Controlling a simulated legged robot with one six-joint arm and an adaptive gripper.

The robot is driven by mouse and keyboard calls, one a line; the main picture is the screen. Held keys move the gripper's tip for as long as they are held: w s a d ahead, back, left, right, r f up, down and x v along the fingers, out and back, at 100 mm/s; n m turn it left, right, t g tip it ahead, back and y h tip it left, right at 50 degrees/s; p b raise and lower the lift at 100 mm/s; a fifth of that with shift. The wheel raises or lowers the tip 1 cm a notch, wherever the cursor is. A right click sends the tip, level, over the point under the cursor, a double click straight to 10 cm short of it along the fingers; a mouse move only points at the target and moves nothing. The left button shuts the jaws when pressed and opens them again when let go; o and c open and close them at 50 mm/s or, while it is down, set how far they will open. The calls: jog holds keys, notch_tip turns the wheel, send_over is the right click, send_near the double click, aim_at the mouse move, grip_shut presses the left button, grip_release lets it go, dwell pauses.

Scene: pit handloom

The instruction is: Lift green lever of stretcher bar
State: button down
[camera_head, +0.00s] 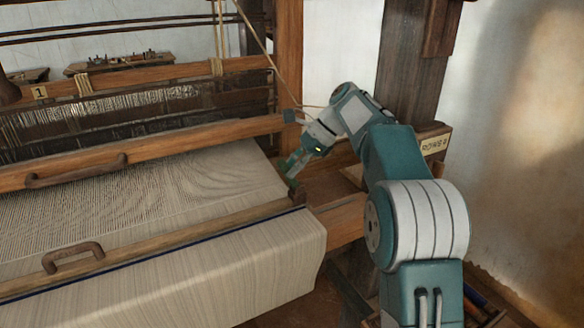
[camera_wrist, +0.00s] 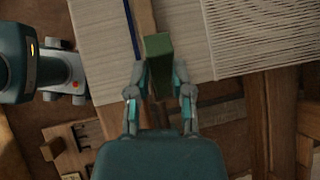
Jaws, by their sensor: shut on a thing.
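The green lever (camera_wrist: 157,46) shows in the wrist view as a green block between the two fingers of my gripper (camera_wrist: 159,75). The fingers are shut on it, one on each side. In the wrist view it stands over a wooden bar (camera_wrist: 141,15) beside the woven cloth. In the head view my gripper (camera_head: 293,165) is at the right edge of the cloth, near the right end of the loom's bars. The lever is small there and mostly hidden by the gripper. I cannot tell how far the lever is raised.
The pale cloth (camera_head: 240,265) fills the front left of the loom. A wooden bar with a handle (camera_head: 75,258) crosses it. A wooden post (camera_head: 290,50) rises behind my gripper, and a dark post (camera_head: 413,70) stands behind my arm. A small labelled plate (camera_head: 436,144) is at the right.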

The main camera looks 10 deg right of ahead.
jog(key=shift+a+r, duration=0.1)
jog(key=shift+a, duration=0.05)
jog(key=c, duration=0.5)
grip_release()
jog(key=shift+s, duration=0.1)
jog(key=shift+a, duration=0.2)
jog(key=v, duration=0.7)
jog(key=shift+d+r, duration=0.1)
jog(key=shift+d, duration=0.05)
